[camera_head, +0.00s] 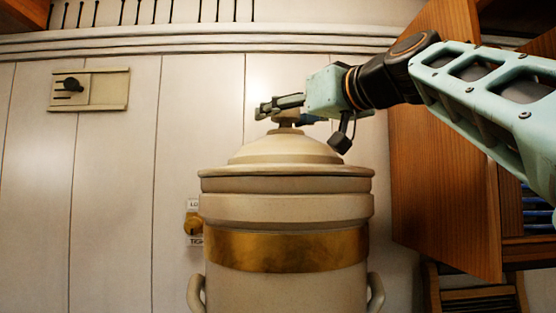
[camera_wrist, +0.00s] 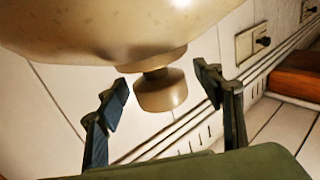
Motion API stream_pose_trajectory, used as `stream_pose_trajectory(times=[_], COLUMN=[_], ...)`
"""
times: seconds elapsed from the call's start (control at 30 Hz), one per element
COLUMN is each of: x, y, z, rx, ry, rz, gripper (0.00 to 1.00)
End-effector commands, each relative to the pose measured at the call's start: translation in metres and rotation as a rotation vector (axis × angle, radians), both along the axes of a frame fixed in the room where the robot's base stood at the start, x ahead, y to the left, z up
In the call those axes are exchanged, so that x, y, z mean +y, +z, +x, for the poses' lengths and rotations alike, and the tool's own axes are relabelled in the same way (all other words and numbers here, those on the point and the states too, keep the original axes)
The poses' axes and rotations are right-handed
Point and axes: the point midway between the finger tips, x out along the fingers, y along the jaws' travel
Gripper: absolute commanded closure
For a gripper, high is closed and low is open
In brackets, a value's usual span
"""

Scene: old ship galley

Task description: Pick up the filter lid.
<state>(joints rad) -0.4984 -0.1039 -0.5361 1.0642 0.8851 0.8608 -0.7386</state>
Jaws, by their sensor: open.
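The filter lid (camera_head: 284,150) is a cream, domed lid with a knob on top. It sits on a large cream canister (camera_head: 285,288) with a brass band. My gripper (camera_head: 268,107) is at the knob's height, at the top of the lid. In the wrist view the lid's dome (camera_wrist: 110,28) fills the top, and its knob (camera_wrist: 160,90) shows between the two fingers of my gripper (camera_wrist: 163,92). The fingers are open, with a visible gap on each side of the knob. In the head view my gripper partly hides the knob.
A wooden cabinet with an open door (camera_head: 440,185) stands to the right, close to my arm. A panelled wall (camera_head: 115,200) is behind the canister, with a latch plate (camera_head: 90,90) at upper left. A brass dial (camera_head: 193,224) is beside the canister. The space left of the canister looks clear.

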Motion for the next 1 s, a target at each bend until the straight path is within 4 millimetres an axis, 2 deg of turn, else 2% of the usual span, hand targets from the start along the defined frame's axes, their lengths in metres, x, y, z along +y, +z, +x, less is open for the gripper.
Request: stream_pose_trajectory(times=[0.07,0.6,1.0], x=[-0.0004,-0.0006,-0.0014], y=[0.0,-0.0001,0.0046], z=[-0.0004,-0.0005,-0.0023], rx=[0.0,0.0,-0.008], ry=[0.0,0.0,-0.001], rz=[0.0,0.0,0.006], gripper=[0.41,1.0,1.0])
